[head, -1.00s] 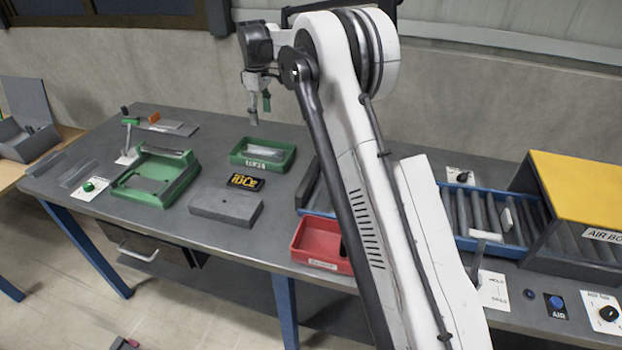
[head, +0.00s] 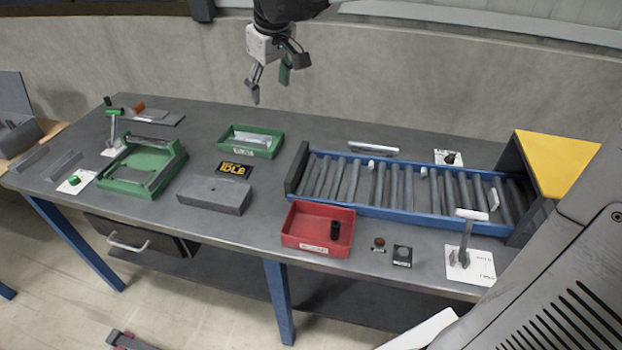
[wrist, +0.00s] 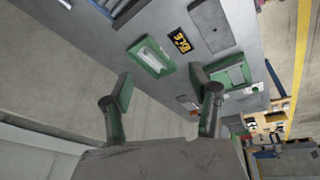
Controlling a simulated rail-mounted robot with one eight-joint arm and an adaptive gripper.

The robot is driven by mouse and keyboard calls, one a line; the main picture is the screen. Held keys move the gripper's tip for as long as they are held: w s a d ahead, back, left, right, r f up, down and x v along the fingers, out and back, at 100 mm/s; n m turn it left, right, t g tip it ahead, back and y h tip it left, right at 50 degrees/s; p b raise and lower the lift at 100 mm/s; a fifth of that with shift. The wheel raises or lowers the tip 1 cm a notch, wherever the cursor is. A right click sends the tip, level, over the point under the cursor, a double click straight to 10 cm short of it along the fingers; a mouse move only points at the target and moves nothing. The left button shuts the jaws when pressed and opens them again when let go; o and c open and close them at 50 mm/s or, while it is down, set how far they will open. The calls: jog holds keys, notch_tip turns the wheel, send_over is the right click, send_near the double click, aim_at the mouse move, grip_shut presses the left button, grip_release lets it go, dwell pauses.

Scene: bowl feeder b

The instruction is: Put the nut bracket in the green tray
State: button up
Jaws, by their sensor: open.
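The green tray (head: 272,150) stands on the back middle of the bench, with a label on its front. A pale grey metal piece (head: 250,139) lies inside it; it looks like the nut bracket, but it is too small to be sure. In the wrist view the tray (wrist: 166,70) also shows with the pale piece (wrist: 152,55) in it. My gripper (head: 270,88) is open and empty, high above and behind the tray, apart from it. Its two fingers (wrist: 161,85) stand wide apart in the wrist view.
A green fixture (head: 173,170) is at left, with a clamp lever (head: 113,125) behind it. A grey block (head: 214,194), a dark sign (head: 234,170) and a red bin (head: 318,243) holding a black cylinder stand forward. A blue-framed roller conveyor (head: 390,206) runs right to a yellow-topped box (head: 556,158).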

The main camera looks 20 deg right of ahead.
jog(key=s+f+m+t, duration=0.1)
jog(key=s+f, duration=0.3)
jog(key=s, duration=0.8)
jog(key=s+f+m+t, duration=0.2)
jog(key=s+f, duration=0.3)
jog(key=s, duration=0.8)
jog(key=shift+m, duration=0.7)
jog(key=shift+s+f, duration=0.1)
jog(key=shift+f, duration=0.05)
